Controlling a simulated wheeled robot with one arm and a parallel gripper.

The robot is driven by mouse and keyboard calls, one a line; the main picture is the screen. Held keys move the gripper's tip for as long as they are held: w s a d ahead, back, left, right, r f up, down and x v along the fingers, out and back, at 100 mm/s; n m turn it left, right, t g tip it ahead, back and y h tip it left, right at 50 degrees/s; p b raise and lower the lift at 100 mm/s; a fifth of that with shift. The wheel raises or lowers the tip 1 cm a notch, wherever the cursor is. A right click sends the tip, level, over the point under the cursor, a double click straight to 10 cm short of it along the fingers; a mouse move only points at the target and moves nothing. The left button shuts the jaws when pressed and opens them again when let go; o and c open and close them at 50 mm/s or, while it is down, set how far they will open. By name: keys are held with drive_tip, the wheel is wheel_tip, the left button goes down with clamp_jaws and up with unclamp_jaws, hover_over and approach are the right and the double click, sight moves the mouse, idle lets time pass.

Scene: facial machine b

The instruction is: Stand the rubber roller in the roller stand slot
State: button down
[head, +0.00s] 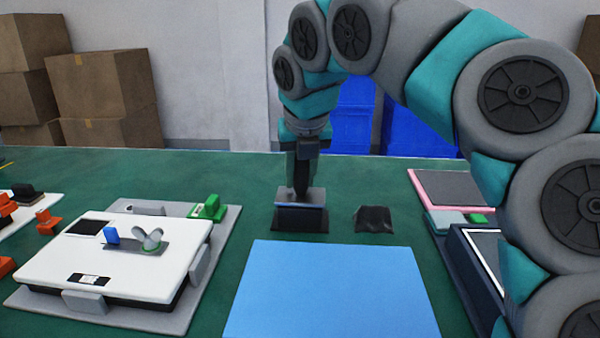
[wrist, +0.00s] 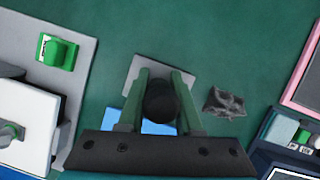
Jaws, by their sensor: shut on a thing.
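My gripper (head: 300,188) points straight down at the middle back of the table. In the wrist view its two green fingers (wrist: 160,76) are shut on the rubber roller (wrist: 161,101), whose dark round end shows between them. In the head view the roller can hardly be told from the dark fingers. The roller stand (head: 301,218), a dark block with a grey top and a blue strip, is directly under the gripper. Its grey plate also shows in the wrist view (wrist: 133,68). The slot is hidden, and I cannot tell whether the roller is inside it or above it.
A crumpled black cloth (head: 373,219) lies just right of the stand. A large blue mat (head: 325,290) lies in front. A white device (head: 130,255) on a grey tray is at the left, with a green clamp (head: 210,208). A pink-edged panel (head: 445,190) is at the right.

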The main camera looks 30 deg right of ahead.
sight(303, 201)
drive_tip(key=shift+f, duration=0.15)
drive_tip(key=c, duration=0.5)
unclamp_jaws()
drive_tip(key=v, duration=0.7)
drive_tip(key=shift+s+a+r+p, duration=0.1)
drive_tip(key=shift+s+r+p, duration=0.1)
drive_tip(key=shift+r+p, duration=0.15)
